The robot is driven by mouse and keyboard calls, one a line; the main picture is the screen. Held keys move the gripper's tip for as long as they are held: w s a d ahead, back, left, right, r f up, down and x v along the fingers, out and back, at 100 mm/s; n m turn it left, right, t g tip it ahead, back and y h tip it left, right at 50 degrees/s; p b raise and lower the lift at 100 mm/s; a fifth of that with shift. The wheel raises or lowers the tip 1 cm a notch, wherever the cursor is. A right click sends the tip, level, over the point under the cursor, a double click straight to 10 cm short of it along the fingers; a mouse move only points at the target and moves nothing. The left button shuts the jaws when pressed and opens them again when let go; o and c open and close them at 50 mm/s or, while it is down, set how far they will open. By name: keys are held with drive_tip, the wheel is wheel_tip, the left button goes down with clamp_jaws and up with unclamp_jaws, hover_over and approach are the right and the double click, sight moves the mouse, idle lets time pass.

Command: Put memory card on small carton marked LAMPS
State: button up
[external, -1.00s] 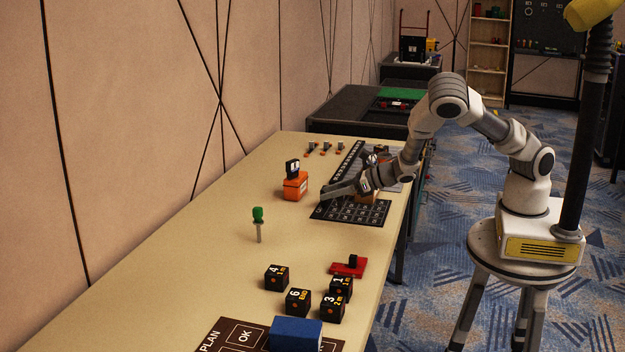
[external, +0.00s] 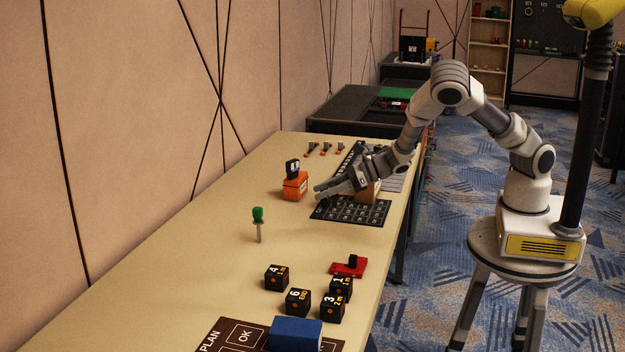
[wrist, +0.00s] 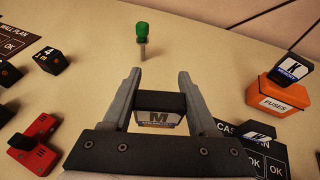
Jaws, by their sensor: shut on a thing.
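In the external view my gripper (external: 322,189) reaches left, low over the black gridded board, and the held card cannot be made out there. A small brown carton (external: 367,193) stands at the board's far side, beneath my wrist and partly covered by it. No LAMPS lettering can be read on it. The carton cannot be identified in the wrist view.
An orange carton marked FUSES (wrist: 275,100) bears a black card marked K (wrist: 293,70). A green-handled screwdriver (external: 257,220) stands upright on the table. Numbered black cubes (external: 298,301) and a red piece (external: 348,268) lie nearer the camera. The table's left side is mostly clear.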

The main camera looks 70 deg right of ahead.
drive_tip(key=w+a+r+n+g+y, duration=0.15)
drive_tip(key=a+n+g+y, duration=0.35)
drive_tip(key=a, duration=1.9)
drive_tip(key=s+a+r+n+g+y+b, duration=0.1)
drive_tip(key=s+a+r+n+y, duration=0.15)
drive_tip(key=a, duration=0.65)
drive_tip(key=s+a+r+n+g+y, duration=0.15)
drive_tip(key=a+r, duration=0.25)
drive_tip(key=a, duration=0.4)
drive_tip(key=h+b, duration=0.1)
hover_over(286, 333)
drive_tip(key=shift+n, duration=0.3)
drive_tip(key=f, duration=0.6)
drive_tip(key=shift+d+f, duration=0.25)
drive_tip(key=shift+f, duration=0.1)
drive_tip(key=shift+s+a+f, duration=0.1)
drive_tip(key=shift+a, duration=0.1)
drive_tip(key=shift+f, duration=0.25)
drive_tip(key=shift+f+b, duration=0.45)
drive_tip(key=shift+f, duration=1.25)
drive_tip(key=shift+f, duration=0.2)
